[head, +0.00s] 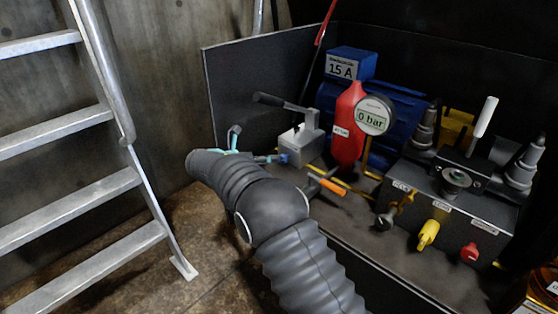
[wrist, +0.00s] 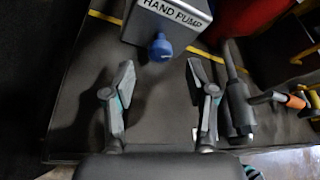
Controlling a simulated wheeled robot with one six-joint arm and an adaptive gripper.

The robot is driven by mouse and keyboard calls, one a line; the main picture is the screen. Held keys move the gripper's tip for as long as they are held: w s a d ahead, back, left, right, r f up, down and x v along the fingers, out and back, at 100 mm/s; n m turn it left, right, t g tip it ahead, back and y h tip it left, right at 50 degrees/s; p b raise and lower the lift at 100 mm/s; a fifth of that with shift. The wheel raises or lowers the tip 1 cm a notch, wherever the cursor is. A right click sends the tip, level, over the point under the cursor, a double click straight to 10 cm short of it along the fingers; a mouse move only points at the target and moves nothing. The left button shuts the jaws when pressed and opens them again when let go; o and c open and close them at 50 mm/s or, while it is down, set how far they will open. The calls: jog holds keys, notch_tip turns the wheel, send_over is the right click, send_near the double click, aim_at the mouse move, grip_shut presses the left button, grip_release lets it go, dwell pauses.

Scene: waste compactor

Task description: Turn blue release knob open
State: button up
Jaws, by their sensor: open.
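The blue release knob (wrist: 160,48) sticks out of the front of the grey hand pump block (wrist: 168,14), under its "HAND PUMP" label, in the wrist view. My gripper (wrist: 158,80) is open. Its two fingers stand left and right of the knob's line, with the knob a little beyond the fingertips and nothing between them. In the head view the knob (head: 283,158) is a small blue spot at the pump block's (head: 300,143) lower left. My gripper (head: 245,150) is partly hidden there behind my arm. The knob's turn position cannot be told.
The pump lever (head: 283,103) reaches left above the block. A red accumulator (head: 348,125) with a "0 bar" gauge (head: 373,115) stands to the right. A metal ladder (head: 70,130) is at the left.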

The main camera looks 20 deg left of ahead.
aim_at(285, 158)
jog(key=shift+x, duration=2.6)
grip_shut()
